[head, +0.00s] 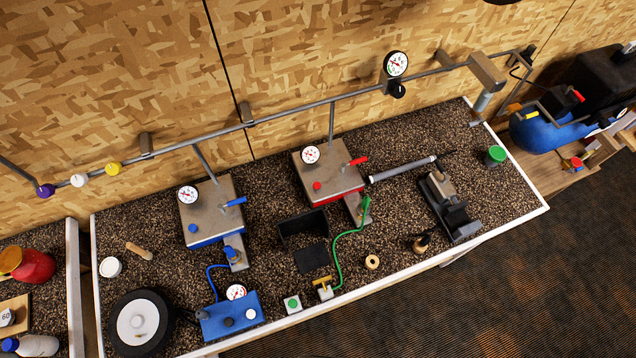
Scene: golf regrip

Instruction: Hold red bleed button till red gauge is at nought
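The red-trimmed box (335,180) stands on the speckled bench top, right of centre. Its red bleed button (317,186) is a small red knob on the top face at the left. The red gauge (310,155) is a white round dial at the box's back left corner. Its needle is too small to read. A red-handled lever (358,160) sits on the box's right side. Nothing touches the button. My gripper is not in view.
A similar blue-trimmed box (210,210) with its own gauge (188,195) stands to the left. A pipe (290,104) runs along the wall behind. A black tray (302,228), a green hose (338,262) and a grey-shafted club (402,170) lie near the red-trimmed box.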

